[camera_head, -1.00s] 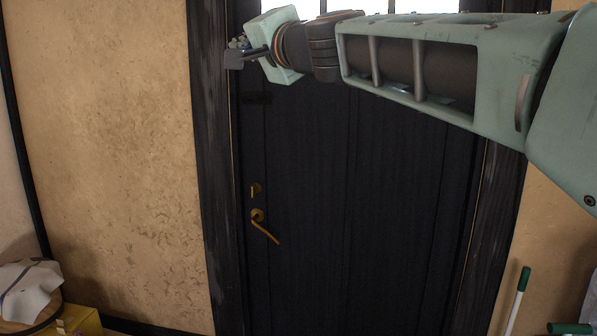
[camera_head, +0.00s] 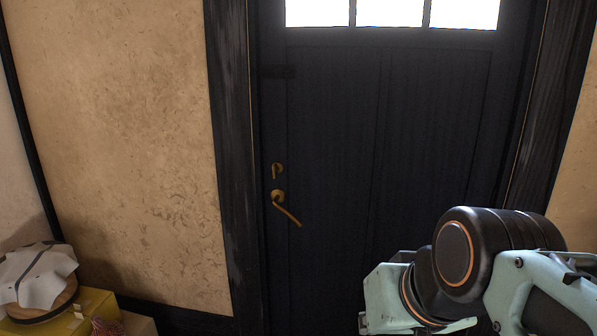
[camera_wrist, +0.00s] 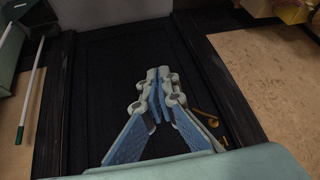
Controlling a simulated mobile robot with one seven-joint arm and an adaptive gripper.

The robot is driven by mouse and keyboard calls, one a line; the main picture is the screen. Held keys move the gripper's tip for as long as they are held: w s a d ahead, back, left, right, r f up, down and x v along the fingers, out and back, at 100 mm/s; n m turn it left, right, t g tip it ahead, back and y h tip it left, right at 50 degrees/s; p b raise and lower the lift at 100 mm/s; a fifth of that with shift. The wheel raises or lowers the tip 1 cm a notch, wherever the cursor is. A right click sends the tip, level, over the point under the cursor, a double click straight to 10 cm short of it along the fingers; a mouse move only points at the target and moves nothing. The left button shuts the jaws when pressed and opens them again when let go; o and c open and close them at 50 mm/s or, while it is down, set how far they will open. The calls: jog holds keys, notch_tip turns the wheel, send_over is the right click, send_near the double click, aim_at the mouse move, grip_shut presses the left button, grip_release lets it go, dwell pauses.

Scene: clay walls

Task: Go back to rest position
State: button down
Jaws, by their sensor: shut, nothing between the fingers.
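My gripper (camera_wrist: 158,98) shows in the wrist view with its two blue-padded fingers together and nothing between them. In the head view my arm is folded low at the right, and the fingers are out of sight there. A dark door (camera_head: 375,170) stands shut ahead, with a brass lever handle (camera_head: 285,209) drooping down to the right. The handle also shows in the wrist view (camera_wrist: 206,117), to the right of the fingers. My gripper is apart from the handle.
A clay wall (camera_head: 120,150) lies left of the door frame (camera_head: 233,160). At the lower left are a cloth-topped round container (camera_head: 40,280) and a yellow box (camera_head: 85,312). In the wrist view a green-tipped white pole (camera_wrist: 31,90) is at the left. Bright panes (camera_head: 390,12) top the door.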

jog(key=s+d+f+h, duration=0.1)
jog(key=s+d+f, duration=0.2)
notch_tip(320, 180, up, 25)
jog(key=p, duration=2.5)
jog(key=shift+a+g, duration=0.3)
jog(key=shift+g, duration=0.1)
jog(key=c, duration=2.7)
grip_release()
jog(key=shift+w, duration=0.1)
